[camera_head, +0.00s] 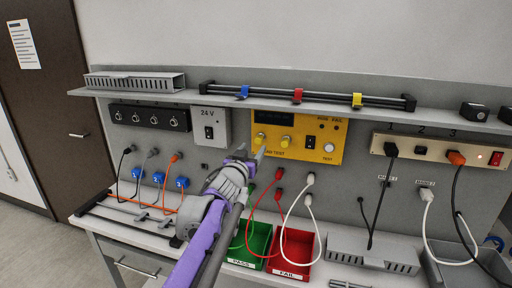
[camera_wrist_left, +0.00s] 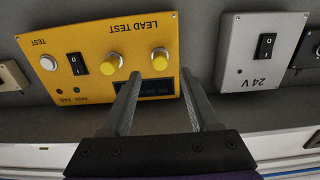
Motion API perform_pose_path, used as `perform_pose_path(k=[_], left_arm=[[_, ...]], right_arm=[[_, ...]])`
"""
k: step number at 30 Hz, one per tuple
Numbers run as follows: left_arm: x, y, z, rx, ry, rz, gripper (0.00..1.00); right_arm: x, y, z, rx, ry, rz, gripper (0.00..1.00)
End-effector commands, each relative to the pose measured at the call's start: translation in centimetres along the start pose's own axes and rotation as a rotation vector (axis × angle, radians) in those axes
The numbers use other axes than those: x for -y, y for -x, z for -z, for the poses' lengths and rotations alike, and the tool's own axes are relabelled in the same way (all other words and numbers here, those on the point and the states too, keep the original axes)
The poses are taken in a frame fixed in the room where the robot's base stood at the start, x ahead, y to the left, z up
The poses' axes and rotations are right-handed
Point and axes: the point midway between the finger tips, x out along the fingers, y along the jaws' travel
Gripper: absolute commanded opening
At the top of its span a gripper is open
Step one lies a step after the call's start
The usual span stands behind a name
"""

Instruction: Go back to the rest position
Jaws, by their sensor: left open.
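My left gripper (camera_head: 250,155) reaches up from the bottom of the head view on its purple arm. It is open, with its fingertips in front of the lower left part of the yellow lead tester (camera_head: 305,138). In the left wrist view its two fingers (camera_wrist_left: 161,76) stand apart with nothing between them. The tester (camera_wrist_left: 100,55) shows upside down there, with its two yellow knobs, black switch and dark display partly beside the fingers. Whether the fingertips touch the panel I cannot tell. My right gripper is not in view.
A grey 24 V box (camera_head: 210,128) is left of the tester. A green bin (camera_head: 247,243) and a red bin (camera_head: 292,255) stand on the bench below, with red, green and white leads hanging nearby. A shelf (camera_head: 200,99) runs above. A socket strip (camera_head: 440,150) with plugged cables is at right.

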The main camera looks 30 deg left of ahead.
Motion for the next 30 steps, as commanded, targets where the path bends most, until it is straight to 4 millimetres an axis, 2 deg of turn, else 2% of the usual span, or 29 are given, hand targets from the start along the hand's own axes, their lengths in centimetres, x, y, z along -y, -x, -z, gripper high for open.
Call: perform_pose_path(k=[1, 6, 10, 17, 20, 23, 26, 30], left_arm=[[0.0, 1.1, -0.1, 0.001, -0.001, 0.001, 0.61], [0.1, 3.6, -0.1, 0.000, -0.001, 0.001, 0.61], [0.1, 4.7, 0.0, 0.000, -0.001, 0.001, 0.61], [0.0, 5.1, 0.0, 0.001, 0.000, 0.002, 0.61], [-0.4, 6.0, -1.1, 0.034, 0.001, 0.022, 0.61], [-1.2, 8.7, -4.4, 0.136, 0.001, 0.068, 0.61], [-2.6, 12.9, -9.6, 0.303, -0.007, 0.102, 0.61], [-5.2, 20.0, -17.4, 0.562, -0.033, 0.077, 0.61]], right_arm=[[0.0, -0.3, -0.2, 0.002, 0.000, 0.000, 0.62], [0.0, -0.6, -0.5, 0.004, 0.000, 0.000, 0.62], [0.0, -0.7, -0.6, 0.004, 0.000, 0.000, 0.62], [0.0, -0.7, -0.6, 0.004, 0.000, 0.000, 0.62], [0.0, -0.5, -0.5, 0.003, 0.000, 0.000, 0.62], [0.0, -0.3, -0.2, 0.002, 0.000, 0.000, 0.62], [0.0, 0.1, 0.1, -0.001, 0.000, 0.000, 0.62], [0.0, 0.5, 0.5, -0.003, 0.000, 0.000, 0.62]])
